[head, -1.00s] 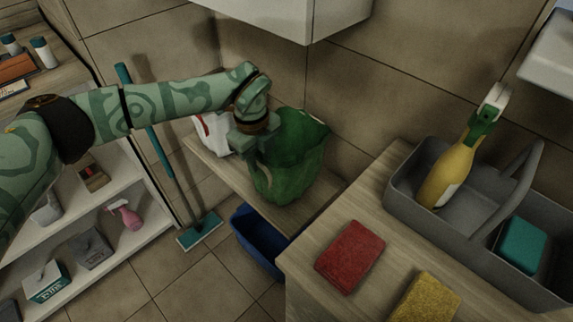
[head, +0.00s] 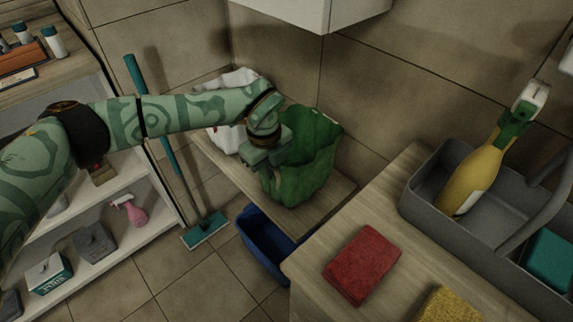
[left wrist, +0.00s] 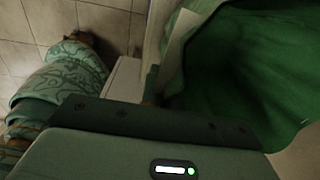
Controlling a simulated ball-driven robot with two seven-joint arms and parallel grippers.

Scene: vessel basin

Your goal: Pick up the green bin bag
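The green bin bag (head: 312,160) stands upright and open-topped on a low wooden shelf (head: 240,172) in the head view. My left gripper (head: 268,168) points down at the bag's near left side, over its rim, and overlaps it in the picture. In the left wrist view the bag's dark open inside (left wrist: 245,60) fills the right. A teal finger part (left wrist: 151,84) shows beside the bag's edge. The finger gap is mostly hidden, so I cannot tell whether the fingers are apart or closed on the bag. My right gripper is not in view.
A white bag (head: 233,88) stands behind my left forearm. A blue bin (head: 262,248) is below the shelf. A mop (head: 206,230) leans left.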

